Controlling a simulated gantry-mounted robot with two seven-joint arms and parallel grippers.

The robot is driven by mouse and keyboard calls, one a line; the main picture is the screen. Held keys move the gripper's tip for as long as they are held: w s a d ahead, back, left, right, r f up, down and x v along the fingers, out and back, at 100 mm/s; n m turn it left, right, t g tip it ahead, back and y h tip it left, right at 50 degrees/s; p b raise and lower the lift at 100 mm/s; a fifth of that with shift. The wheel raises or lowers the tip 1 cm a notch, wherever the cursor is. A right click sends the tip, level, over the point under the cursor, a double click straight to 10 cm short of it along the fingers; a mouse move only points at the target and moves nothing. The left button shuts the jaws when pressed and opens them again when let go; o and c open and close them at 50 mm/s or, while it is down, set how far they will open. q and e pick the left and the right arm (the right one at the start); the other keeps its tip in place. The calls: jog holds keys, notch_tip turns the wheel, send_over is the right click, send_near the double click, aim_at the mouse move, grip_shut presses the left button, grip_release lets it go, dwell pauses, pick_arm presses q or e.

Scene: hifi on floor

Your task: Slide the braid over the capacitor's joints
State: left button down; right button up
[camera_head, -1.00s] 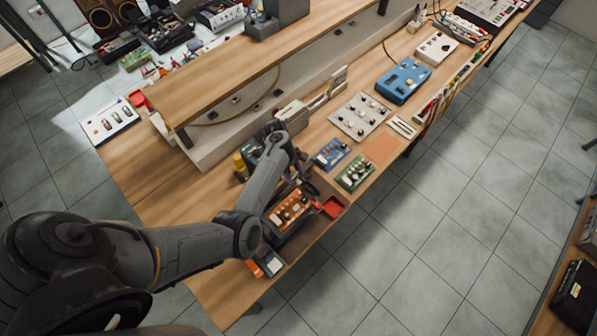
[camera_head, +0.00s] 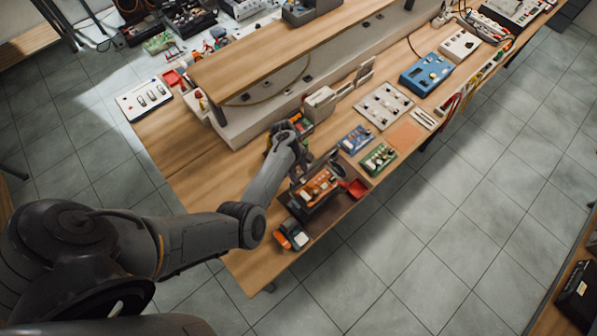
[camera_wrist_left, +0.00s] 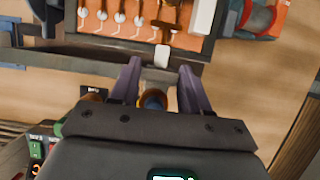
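An orange board (camera_head: 318,185) in a dark frame lies near the bench's front edge. In the left wrist view the orange board (camera_wrist_left: 120,30) fills the top, with several pale parts on thin curved leads standing in a row. A white block (camera_wrist_left: 162,55) sits at its near edge, beyond and between my fingertips. My left gripper (camera_wrist_left: 160,72) is open, its two fingers apart and pointing at that edge. A round yellow and blue end (camera_wrist_left: 152,99) shows between the fingers near the palm; I cannot tell whether it touches them. I cannot single out the braid. My right gripper is not in view.
An orange and grey device (camera_head: 292,235) stands at the front edge. A raised shelf (camera_head: 285,60) runs behind. Bare wood lies left.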

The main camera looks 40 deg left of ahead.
pick_arm(q)
jog(key=c, duration=0.8)
grip_release()
jog(key=shift+s, duration=0.15)
jog(key=shift+o, duration=1.4)
jog(key=shift+s, duration=0.1)
jog(key=shift+a+r, duration=0.3)
jog(key=shift+r, duration=0.3)
jog(key=v, duration=0.9)
jog(key=shift+r, duration=0.25)
jog(key=shift+a, duration=0.1)
